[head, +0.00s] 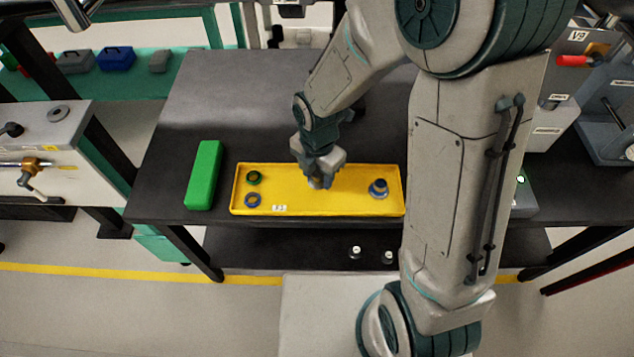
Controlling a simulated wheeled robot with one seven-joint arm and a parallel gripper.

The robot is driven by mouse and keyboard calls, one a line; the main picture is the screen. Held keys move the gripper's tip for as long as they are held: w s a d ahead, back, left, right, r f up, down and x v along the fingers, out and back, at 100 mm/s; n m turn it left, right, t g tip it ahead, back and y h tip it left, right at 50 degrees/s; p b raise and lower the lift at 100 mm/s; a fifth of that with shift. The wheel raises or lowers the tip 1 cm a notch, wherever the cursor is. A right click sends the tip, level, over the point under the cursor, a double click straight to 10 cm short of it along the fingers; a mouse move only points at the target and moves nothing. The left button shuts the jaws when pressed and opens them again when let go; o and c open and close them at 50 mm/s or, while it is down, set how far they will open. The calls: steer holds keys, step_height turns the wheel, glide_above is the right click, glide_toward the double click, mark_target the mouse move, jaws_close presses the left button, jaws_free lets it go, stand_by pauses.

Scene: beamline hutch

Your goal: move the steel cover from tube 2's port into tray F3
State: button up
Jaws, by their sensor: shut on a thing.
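The yellow tray (340,208) lies on the dark bench. Its small white label seems to read F3, though it is hardly legible. My gripper (318,181) points down over the middle of the tray. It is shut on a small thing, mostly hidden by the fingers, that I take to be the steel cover. I cannot tell whether it touches the tray floor. Tube 2's port cannot be made out in this view.
A green block (204,175) is left of the tray. The bench (225,95) behind is clear.

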mark_target(317, 183)
steer(key=shift+a+f, duration=0.1)
steer(key=shift+f, duration=1.95)
steer(key=shift+b, duration=0.3)
steer(key=shift+f, duration=0.25)
steer(key=o, duration=1)
steer(key=shift+r, duration=0.1)
steer(key=shift+r, duration=0.15)
